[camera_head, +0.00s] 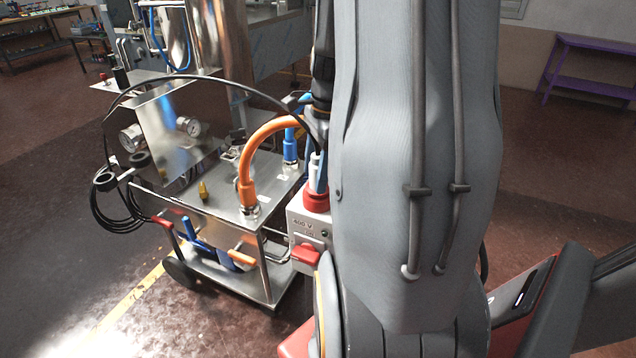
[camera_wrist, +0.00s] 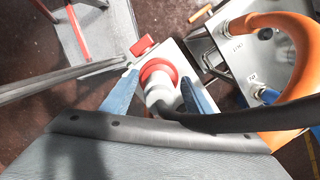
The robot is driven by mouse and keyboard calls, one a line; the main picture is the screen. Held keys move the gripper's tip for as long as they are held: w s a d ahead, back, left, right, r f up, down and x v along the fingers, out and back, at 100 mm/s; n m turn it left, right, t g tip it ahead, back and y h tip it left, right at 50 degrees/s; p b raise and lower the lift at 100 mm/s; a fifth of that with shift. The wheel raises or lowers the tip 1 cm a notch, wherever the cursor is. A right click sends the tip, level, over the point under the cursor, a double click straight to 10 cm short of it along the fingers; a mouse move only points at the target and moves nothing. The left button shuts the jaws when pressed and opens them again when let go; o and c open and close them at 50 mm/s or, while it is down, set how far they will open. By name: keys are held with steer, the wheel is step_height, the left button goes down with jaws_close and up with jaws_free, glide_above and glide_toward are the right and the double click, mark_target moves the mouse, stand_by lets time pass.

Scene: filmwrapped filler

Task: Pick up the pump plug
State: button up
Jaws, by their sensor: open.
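The pump plug (camera_wrist: 158,96), white with a red collar and a black cable, sits upright in the socket on top of the grey 400 V box. It also shows in the head view (camera_head: 314,200), partly hidden by my arm. My gripper (camera_wrist: 161,78) is open, with one blue finger on each side of the plug. I cannot tell whether either finger touches it. In the head view a blue finger shows right beside the plug, and the rest of the gripper is mostly hidden.
A steel pump cart (camera_head: 215,225) stands left of the box, with an orange hose (camera_head: 262,135) arching over it. The black cable (camera_head: 190,82) loops from the plug across the cart to a coil at its left. A red socket cover (camera_head: 305,255) is on the box's front.

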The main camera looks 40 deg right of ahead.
steer(key=c, duration=1.3)
steer(key=shift+r, duration=0.1)
